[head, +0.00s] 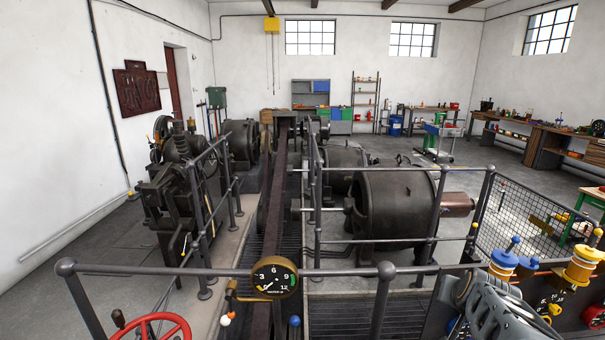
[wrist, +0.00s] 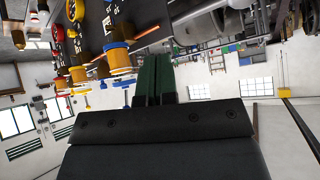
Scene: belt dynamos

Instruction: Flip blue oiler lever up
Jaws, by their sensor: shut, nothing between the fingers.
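The blue oiler (head: 502,262), a short cylinder with a blue band, stands on the rail panel at the lower right of the head view, just behind my grey arm. A small blue knob (head: 515,240) rises above it. Which way its lever points is hard to tell. In the wrist view, turned over, the likely blue oiler (wrist: 117,50) shows as a brass-and-blue cylinder left of the fingers. My gripper (wrist: 153,62) has dark green fingers, shut and empty, apart from the oiler. In the head view my arm's end shows, but the fingertips are not clear.
A yellow oiler (head: 582,266) stands right of the blue one. A pressure gauge (head: 275,277) sits on the front railing, and a red handwheel (head: 152,328) is at the lower left. Dark dynamos (head: 392,207) and the belt (head: 273,200) lie beyond the railing.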

